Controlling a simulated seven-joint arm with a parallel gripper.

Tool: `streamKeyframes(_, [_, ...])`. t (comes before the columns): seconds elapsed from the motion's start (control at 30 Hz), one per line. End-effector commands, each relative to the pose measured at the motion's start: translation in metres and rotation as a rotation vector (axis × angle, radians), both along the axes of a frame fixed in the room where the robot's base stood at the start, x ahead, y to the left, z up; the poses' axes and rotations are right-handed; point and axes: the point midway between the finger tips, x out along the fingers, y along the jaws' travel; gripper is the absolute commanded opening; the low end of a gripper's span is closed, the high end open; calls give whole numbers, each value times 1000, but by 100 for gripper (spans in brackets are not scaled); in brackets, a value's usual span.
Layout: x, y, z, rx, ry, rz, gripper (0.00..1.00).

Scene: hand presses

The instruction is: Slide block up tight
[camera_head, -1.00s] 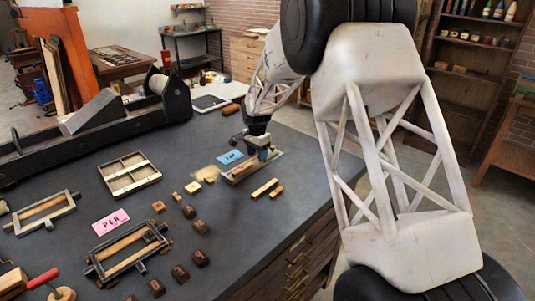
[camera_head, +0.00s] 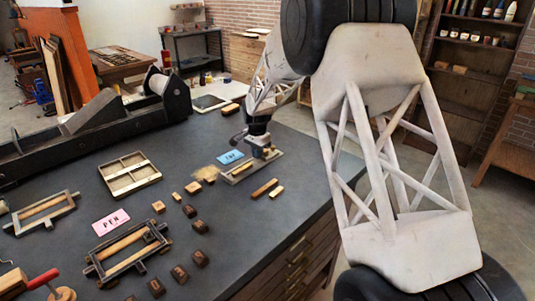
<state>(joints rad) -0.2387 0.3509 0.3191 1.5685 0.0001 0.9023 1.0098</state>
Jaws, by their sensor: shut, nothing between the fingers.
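My gripper (camera_head: 263,153) is shut and points down at the far right end of a small wooden composing frame (camera_head: 240,175) near the table's right side. The arm and gripper cover part of that frame. A pale wooden strip shows inside the frame, left of the fingers. Which piece in it is the block, and whether the fingers touch it, is too small to tell. A blue card (camera_head: 230,157) lies just behind the frame.
Two loose wooden strips (camera_head: 264,188) lie right of the frame, near the table edge. Several dark wooden blocks (camera_head: 200,226) lie in front, by a pink "PEN" card (camera_head: 111,221) and a clamp frame (camera_head: 127,251). A divided tray (camera_head: 130,175) stands left. A long dark press (camera_head: 95,125) fills the back left.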

Motion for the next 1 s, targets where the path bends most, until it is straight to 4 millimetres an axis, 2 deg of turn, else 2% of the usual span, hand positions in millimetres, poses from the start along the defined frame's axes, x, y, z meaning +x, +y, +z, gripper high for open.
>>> streamKeyframes(1.0, [30,-31,-4,-1,4,-1,0])
